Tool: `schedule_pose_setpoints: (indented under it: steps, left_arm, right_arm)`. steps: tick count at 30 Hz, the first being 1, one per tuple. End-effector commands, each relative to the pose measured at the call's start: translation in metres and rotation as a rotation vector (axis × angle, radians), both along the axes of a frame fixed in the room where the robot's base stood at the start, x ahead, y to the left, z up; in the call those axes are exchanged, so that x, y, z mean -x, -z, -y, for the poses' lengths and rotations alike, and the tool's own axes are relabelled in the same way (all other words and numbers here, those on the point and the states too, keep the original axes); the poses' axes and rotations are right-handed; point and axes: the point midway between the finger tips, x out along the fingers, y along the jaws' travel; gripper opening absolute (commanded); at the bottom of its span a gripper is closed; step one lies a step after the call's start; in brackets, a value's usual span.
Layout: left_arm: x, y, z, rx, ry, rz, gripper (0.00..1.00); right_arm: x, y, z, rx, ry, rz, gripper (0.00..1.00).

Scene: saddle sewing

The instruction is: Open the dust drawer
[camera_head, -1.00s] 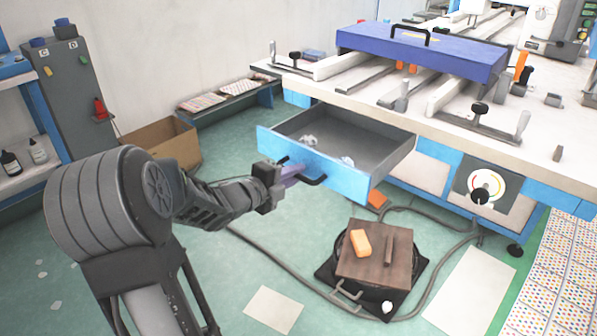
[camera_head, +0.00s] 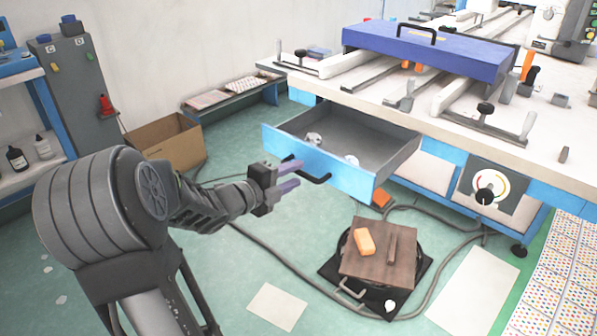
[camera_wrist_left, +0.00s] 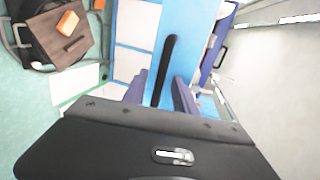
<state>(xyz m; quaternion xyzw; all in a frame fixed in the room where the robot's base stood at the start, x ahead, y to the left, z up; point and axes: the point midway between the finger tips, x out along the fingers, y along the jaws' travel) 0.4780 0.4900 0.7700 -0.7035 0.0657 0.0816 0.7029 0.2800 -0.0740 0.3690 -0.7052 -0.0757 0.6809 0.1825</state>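The dust drawer (camera_head: 345,176) has a light blue front and a grey inside. It stands pulled out from under the workbench, with a few pale crumpled bits inside. Its black bar handle (camera_head: 316,179) is on the front; the handle also shows in the left wrist view (camera_wrist_left: 166,62). My left gripper (camera_head: 291,177) is at the drawer front with its two purple fingers spread apart. In the left wrist view the fingers (camera_wrist_left: 160,92) stand on either side of the near part of the handle, with gaps visible. My right gripper is not in view.
The workbench (camera_head: 440,105) carries a dark blue cover, clamps and rails. Below the drawer, a brown board (camera_head: 378,262) with an orange block rests on a black base. Hoses cross the green floor. A cardboard box (camera_head: 165,142) stands at the left.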

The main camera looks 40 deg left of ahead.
Motion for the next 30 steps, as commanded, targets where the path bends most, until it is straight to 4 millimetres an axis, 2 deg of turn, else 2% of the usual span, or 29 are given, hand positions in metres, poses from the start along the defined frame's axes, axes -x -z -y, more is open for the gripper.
schedule_pose_setpoints:
  steps: [6, 10, 30]
  left_arm:
    - [0.036, -0.009, 0.000, -0.001, -0.003, 0.001, 0.34]
    - [0.048, -0.011, 0.001, 0.000, -0.001, 0.001, 0.34]
    - [0.051, -0.011, 0.001, 0.005, 0.000, 0.000, 0.34]
  right_arm:
    - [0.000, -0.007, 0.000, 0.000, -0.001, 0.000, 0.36]
    - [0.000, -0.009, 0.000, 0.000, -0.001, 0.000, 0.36]
    - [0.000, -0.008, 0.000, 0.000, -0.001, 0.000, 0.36]
